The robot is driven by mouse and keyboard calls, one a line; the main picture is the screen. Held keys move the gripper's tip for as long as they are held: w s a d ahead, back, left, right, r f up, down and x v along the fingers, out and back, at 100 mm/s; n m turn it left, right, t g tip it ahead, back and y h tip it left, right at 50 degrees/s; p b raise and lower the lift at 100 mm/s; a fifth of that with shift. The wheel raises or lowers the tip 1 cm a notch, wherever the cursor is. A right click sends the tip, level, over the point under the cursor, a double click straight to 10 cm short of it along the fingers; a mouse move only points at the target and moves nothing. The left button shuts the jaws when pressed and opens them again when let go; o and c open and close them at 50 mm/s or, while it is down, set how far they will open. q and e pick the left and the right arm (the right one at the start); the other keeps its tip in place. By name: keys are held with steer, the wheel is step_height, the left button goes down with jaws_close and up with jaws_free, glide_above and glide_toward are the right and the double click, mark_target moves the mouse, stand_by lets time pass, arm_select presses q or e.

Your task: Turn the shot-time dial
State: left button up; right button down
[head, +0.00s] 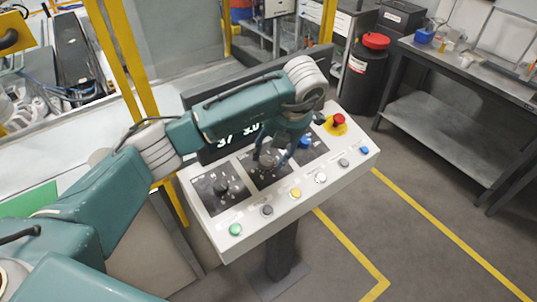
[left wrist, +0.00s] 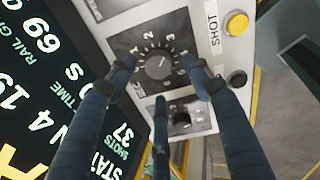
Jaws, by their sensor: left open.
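The dial (left wrist: 158,66) is a round dark knob on a black plate with white numbers around it, on the sloping panel. Its pointer mark is too small for me to read surely. In the head view the dial (head: 268,158) is partly covered by my left gripper (head: 271,152). In the left wrist view my left gripper (left wrist: 159,70) is open, with its blue fingers spread around the dial: one at the left, one at the right and one below. Whether any finger touches the knob I cannot tell. My right gripper is not in view.
The white control panel (head: 250,233) carries another dial (head: 221,187) at left, a row of coloured buttons and a red stop button (head: 339,119). A dark display (left wrist: 35,80) stands behind the dials. A grey bench (head: 443,110) is at right; the floor between is clear.

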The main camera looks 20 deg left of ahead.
mark_target(267, 160)
arm_select(q)
steer(key=p+x, duration=0.1)
steer(key=x, duration=0.2)
steer(key=shift+w+a+f, duration=0.1)
steer(key=shift+w+f, duration=0.1)
steer(key=shift+f, duration=0.05)
steer(key=c, duration=1.1)
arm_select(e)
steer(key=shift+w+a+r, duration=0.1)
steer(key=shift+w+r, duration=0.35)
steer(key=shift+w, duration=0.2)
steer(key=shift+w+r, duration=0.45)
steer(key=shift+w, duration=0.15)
